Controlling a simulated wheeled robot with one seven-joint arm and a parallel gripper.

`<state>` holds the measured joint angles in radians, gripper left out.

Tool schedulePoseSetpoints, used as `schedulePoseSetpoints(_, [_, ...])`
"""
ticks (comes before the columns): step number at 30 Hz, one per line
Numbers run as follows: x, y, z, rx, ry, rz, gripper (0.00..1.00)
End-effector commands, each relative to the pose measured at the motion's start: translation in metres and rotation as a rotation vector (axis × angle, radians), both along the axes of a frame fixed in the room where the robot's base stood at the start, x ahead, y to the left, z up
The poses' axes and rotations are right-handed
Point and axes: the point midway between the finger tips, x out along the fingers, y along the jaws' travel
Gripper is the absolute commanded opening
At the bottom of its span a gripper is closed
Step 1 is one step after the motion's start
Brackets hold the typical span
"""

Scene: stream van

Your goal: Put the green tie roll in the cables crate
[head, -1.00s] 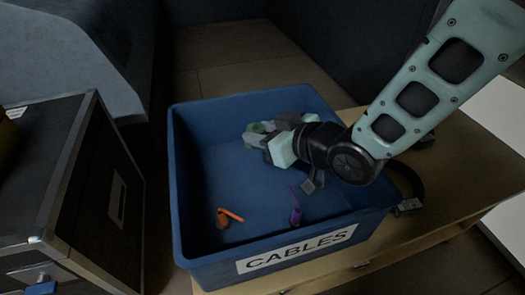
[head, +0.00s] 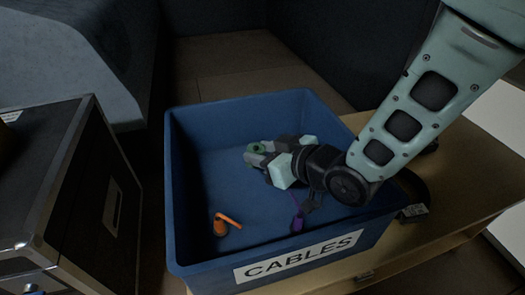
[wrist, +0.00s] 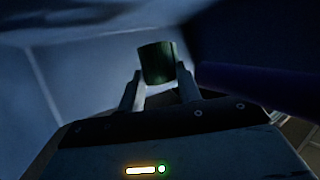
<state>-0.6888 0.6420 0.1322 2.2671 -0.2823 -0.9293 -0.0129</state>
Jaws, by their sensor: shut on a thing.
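The blue crate (head: 180,215) carries a white label reading CABLES and stands on a wooden surface. My gripper (head: 252,155) reaches down inside the crate, near its middle. It is shut on the green tie roll (head: 257,147), which shows only in part in the head view. In the wrist view the green tie roll (wrist: 157,63) sits upright between my two fingertips (wrist: 160,80). Whether the roll touches the crate floor cannot be told.
An orange item (head: 222,224) and a purple item (head: 297,222) lie in the crate's near part. A black case (head: 75,190) with metal edges stands to the left. The wooden surface (head: 450,180) extends to the right.

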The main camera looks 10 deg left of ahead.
Motion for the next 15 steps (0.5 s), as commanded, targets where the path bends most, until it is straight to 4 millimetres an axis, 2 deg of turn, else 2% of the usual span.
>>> schedulePoseSetpoints(1, [0.0001,0.0002,0.0007,0.001,0.0,0.0,0.12])
schedulePoseSetpoints(2, [0.0,0.0,0.0006,0.0,0.0,0.0,0.42])
schedulePoseSetpoints(3, [-0.0001,0.0001,0.0006,0.0,0.0,0.0,0.54])
schedulePoseSetpoints(4, [0.0,0.0002,0.0007,0.0,0.0,0.0,0.56])
schedulePoseSetpoints(11, [-0.0002,0.0002,0.0008,0.0,0.0,0.0,0.56])
schedulePoseSetpoints(15, [-0.0004,0.0005,0.0091,0.001,-0.001,0.001,0.56])
